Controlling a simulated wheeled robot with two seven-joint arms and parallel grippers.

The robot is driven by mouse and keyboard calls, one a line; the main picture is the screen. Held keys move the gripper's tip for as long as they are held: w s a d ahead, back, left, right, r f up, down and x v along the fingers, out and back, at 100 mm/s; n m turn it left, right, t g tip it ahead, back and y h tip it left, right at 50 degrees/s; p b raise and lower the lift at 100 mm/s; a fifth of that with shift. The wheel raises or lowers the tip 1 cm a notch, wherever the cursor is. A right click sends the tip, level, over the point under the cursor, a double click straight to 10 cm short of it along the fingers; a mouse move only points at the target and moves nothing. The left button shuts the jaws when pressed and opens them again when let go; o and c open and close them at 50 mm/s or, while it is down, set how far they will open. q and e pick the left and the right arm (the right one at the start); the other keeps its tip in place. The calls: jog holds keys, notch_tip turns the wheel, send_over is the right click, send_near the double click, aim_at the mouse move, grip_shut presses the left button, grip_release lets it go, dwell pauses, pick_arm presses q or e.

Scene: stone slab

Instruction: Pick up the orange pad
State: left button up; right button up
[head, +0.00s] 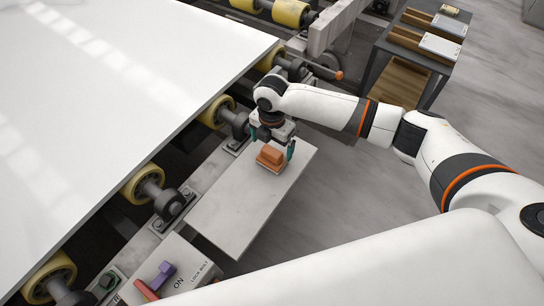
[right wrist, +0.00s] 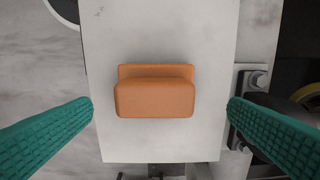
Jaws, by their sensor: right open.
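The orange pad (head: 270,156) sits near the far end of a pale flat plate (head: 236,200). In the right wrist view the pad (right wrist: 156,92) is a block with a raised, rounded front part, centred between the fingers. My right gripper (head: 273,148) is over the pad, pointing down. Its green ribbed fingers (right wrist: 160,118) are wide apart, one on each side of the pad, with clear gaps and nothing held. My left gripper is not in view.
A large white slab (head: 120,90) lies on yellow rollers (head: 144,184) at the left. A control box (head: 178,275) with a purple and a red handle stands at the near end. A side table (head: 415,50) with trays is at the back right. Grey floor (head: 350,200) is open to the right.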

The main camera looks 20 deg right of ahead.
aim_at(272, 151)
jog(key=f, duration=0.4)
jog(key=shift+s+a, duration=0.1)
jog(key=shift+s, duration=0.3)
jog(key=shift+f, duration=0.4)
jog(key=c, duration=1.1)
